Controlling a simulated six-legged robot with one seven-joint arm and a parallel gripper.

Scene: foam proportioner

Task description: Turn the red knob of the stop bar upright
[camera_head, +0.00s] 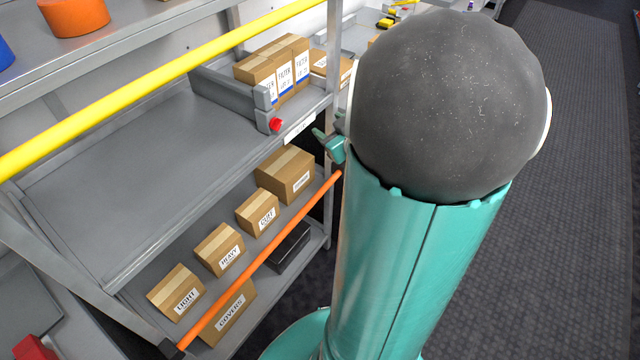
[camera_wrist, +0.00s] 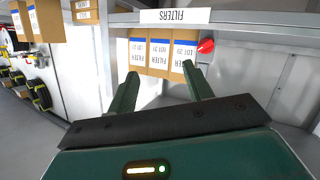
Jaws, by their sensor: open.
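The red knob (camera_head: 276,125) sits on a grey block at the front end of the grey stop bar (camera_head: 226,97), on the middle shelf. In the wrist view, which appears upside down, the red knob (camera_wrist: 206,46) shows right of the filter boxes; which way it is turned is hard to tell. My gripper (camera_wrist: 160,80) is open and empty, with its two green fingers apart. The knob is beyond the right finger, not between the fingers. In the head view my gripper (camera_head: 328,142) shows just right of the knob, partly hidden by my arm.
Filter boxes (camera_head: 272,70) stand behind the stop bar, above a FILTERS label (camera_head: 298,129). Labelled cartons (camera_head: 285,174) stand below. The middle shelf (camera_head: 120,150) is clear at left.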

